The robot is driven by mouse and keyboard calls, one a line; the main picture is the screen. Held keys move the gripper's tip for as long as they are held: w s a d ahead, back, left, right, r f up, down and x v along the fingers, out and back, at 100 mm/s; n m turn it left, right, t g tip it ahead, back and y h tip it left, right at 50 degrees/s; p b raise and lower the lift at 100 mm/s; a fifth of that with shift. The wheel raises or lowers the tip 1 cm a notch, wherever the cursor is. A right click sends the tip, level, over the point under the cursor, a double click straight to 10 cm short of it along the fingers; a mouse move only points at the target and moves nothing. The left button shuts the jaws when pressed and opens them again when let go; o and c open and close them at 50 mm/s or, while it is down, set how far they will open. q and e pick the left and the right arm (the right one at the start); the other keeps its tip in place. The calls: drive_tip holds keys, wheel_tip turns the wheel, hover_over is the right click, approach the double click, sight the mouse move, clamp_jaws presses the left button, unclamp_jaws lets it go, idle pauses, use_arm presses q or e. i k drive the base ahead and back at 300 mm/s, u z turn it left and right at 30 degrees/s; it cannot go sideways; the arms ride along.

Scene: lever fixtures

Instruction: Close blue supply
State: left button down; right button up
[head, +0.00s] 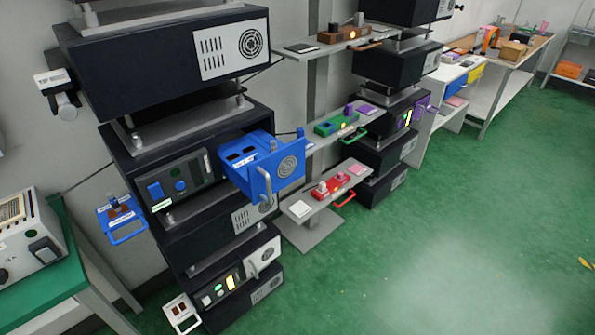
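A blue supply unit (236,167) sticks out of the dark rack toward the right, at the middle left of the head view. Its front has a round fan grille and an upright grey handle (265,187). Beside it, in the rack, is a dark panel (182,184) with blue controls and a small lit label. A smaller blue fixture (116,211) with a loop handle sits on the left side of the rack. Neither of my grippers is in view.
A white fixture (180,312) and a lit lower panel (222,287) are below. Shelves with red (328,188) and green (338,124) fixtures stand to the right. A green-topped table (62,262) is at left.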

sight(259, 180)
drive_tip(key=z, duration=0.5)
drive_tip(key=k, duration=0.6)
drive_tip(key=z, duration=1.1)
drive_tip(key=i, duration=0.8)
drive_tip(key=u, duration=0.5)
drive_tip(key=i, duration=0.7)
drive_tip(key=u, duration=0.65)
